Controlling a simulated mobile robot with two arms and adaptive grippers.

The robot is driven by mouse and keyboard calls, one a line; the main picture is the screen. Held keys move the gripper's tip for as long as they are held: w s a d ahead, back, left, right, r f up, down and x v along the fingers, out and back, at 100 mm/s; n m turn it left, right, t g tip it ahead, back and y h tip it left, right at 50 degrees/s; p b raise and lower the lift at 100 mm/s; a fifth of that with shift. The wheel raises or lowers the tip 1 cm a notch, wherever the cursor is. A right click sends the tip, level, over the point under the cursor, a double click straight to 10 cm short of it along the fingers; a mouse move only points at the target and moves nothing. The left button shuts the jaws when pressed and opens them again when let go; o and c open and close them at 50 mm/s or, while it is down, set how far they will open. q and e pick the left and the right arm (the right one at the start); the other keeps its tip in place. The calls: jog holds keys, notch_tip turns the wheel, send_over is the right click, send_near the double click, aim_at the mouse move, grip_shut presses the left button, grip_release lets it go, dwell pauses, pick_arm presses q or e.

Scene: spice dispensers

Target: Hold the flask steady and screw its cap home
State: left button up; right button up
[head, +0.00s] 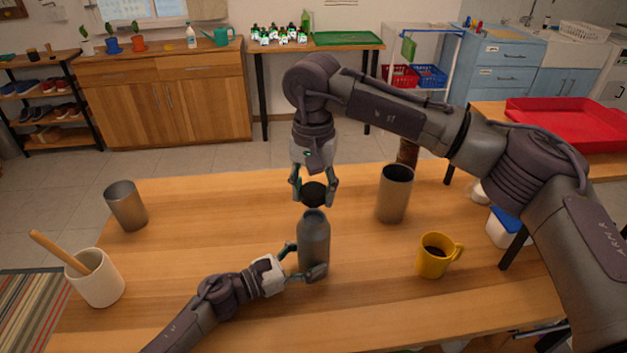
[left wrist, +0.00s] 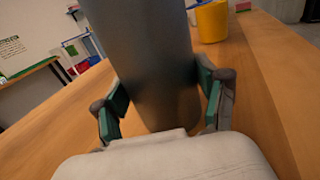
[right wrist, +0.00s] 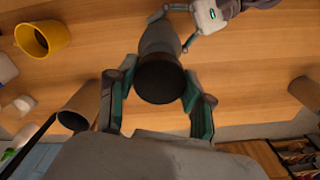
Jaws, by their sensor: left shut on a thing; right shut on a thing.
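The grey flask (head: 314,243) stands upright on the wooden table. My left gripper (head: 304,262) is shut on its lower body; the left wrist view shows a finger pad on each side of the flask (left wrist: 150,60). My right gripper (head: 314,196) points down over the flask and is shut on the black cap (head: 313,190). In the right wrist view the cap (right wrist: 160,80) sits between the fingertips and hides the flask's mouth.
A metal tumbler (head: 394,195) and a yellow mug (head: 434,262) of dark liquid stand right of the flask. Another metal cup (head: 126,206) and a white crock (head: 98,283) with a wooden handle are at left. The table between them and the flask is clear.

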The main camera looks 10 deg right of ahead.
aim_at(313, 221)
jog(key=shift+f, duration=1.25)
jog(key=shift+f, duration=0.95)
jog(key=shift+o, duration=0.5)
jog(key=c, duration=0.5)
jog(key=m, duration=0.4)
jog(key=shift+c, duration=0.2)
jog(key=m, duration=0.5)
